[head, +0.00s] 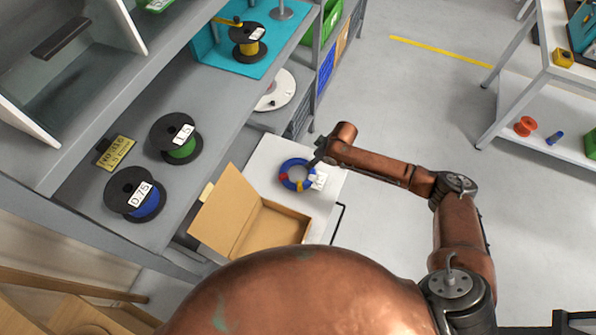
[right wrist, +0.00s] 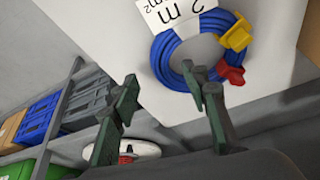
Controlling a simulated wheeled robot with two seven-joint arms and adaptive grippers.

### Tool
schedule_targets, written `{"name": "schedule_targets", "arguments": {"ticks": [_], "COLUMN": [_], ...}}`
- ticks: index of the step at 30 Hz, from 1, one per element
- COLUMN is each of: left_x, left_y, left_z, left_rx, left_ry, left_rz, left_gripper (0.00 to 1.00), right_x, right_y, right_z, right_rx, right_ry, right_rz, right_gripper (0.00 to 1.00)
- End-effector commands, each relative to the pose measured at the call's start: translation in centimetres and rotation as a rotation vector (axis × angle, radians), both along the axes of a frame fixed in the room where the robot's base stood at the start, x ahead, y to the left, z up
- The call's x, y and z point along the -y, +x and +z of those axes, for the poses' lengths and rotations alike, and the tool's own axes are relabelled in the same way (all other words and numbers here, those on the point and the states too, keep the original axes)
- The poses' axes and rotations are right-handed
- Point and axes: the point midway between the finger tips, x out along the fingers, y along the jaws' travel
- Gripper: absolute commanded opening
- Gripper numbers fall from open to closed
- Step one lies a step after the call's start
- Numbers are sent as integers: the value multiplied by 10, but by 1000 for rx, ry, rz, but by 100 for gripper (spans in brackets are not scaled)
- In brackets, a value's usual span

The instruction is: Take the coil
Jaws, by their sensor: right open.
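The coil (head: 287,165) is a blue ring with a red clip, a yellow clip and a white tag (head: 320,181). It lies on a white surface beside the open cardboard box. In the right wrist view the coil (right wrist: 163,57) is at upper right, its tag printed "2 m". My right gripper (head: 316,158) is at the coil's upper right edge in the head view. In the right wrist view the gripper (right wrist: 160,90) is open and empty; one finger overlaps the coil's rim, the other is outside it. Contact cannot be told. My left gripper is not in view.
The open cardboard box (head: 228,236) stands left of the coil. Reels marked D.75 (head: 127,188) and L.5 (head: 167,130) sit on the grey shelf (head: 215,110). A white disc (head: 284,88) lies behind the coil.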

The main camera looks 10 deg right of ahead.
Motion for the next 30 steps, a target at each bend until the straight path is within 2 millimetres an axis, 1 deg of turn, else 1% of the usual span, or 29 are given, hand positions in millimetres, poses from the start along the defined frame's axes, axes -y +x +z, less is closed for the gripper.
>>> {"name": "schedule_targets", "arguments": {"ticks": [1,3,6,9,12,18,20,23,30], "left_x": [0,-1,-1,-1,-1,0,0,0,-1], "left_y": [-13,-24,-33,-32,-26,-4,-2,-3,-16], "left_z": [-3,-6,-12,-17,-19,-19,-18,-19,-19], "left_rx": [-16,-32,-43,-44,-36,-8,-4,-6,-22], "left_ry": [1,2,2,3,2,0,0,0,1], "left_rz": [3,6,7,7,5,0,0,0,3], "left_gripper": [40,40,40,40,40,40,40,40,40], "right_x": [-5,-8,-13,-17,-18,-18,-18,-18,-17], "right_y": [3,7,11,16,18,19,19,19,19], "right_z": [-5,-12,-27,-39,-47,-48,-48,-48,-48], "right_rx": [2,3,1,2,2,4,4,4,3], "right_ry": [2,2,1,1,1,2,2,2,2], "right_rz": [3,4,5,3,3,1,1,1,0], "right_gripper": [42,42,42,42,42,42,42,36,20]}}
